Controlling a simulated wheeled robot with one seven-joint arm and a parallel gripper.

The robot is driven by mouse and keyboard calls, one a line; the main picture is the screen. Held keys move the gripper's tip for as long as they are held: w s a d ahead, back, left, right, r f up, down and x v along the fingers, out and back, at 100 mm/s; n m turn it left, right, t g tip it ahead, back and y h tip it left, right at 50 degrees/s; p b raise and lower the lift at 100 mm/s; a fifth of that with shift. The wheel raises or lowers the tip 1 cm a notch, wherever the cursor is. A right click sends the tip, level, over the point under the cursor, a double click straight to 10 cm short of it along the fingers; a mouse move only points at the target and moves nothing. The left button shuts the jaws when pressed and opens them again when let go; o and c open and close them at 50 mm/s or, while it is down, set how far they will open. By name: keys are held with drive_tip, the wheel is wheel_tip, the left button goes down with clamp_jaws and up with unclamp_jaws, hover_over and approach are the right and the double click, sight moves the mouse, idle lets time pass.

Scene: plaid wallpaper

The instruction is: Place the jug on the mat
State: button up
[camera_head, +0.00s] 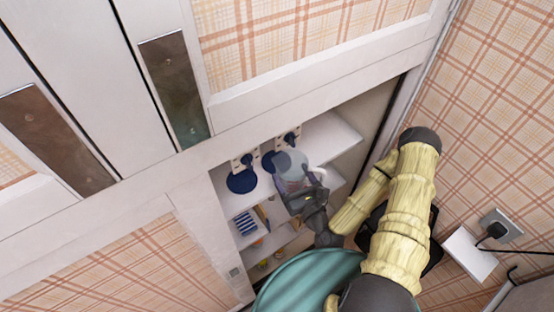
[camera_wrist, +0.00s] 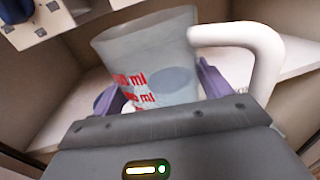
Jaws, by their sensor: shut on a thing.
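The jug (camera_head: 291,163) is see-through and pale, with red "ml" marks and a white handle. In the wrist view the jug (camera_wrist: 150,65) stands between the purple fingers, its handle to the right. My gripper (camera_head: 297,179) is shut on the jug's body, and it fills the lower wrist view (camera_wrist: 160,92). The jug is held at the cabinet's upper shelf. A flat dark blue round (camera_head: 242,182) lies left of the jug and looks like a mat. Another dark blue shape (camera_head: 268,161) is partly hidden behind the jug. Whether the jug's base touches anything is hidden.
The open white cabinet has a bare shelf part (camera_head: 332,137) at the right. White plates with dark blue parts (camera_head: 290,139) stand behind the jug. A blue-striped item (camera_head: 245,223) and small things sit on lower shelves. The cabinet's side wall (camera_head: 385,125) is close to my arm.

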sight(285, 164)
drive_tip(key=x, duration=0.7)
drive_tip(key=shift+a+r+b, duration=0.1)
drive_tip(key=shift+r+b, duration=0.05)
drive_tip(key=shift+b, duration=0.25)
drive_tip(key=p+x, duration=0.1)
drive_tip(key=x, duration=0.1)
drive_tip(key=shift+w+a+r+p, duration=0.1)
drive_tip(key=shift+w+a+p, duration=0.05)
drive_tip(key=shift+w+p, duration=0.2)
drive_tip(key=shift+w+a+f+p, duration=0.2)
drive_tip(key=shift+w+f+p, duration=0.15)
drive_tip(key=shift+f+p, duration=0.35)
drive_tip(key=shift+d+f, duration=0.1)
drive_tip(key=shift+f, duration=0.2)
drive_tip(key=shift+b, duration=0.3)
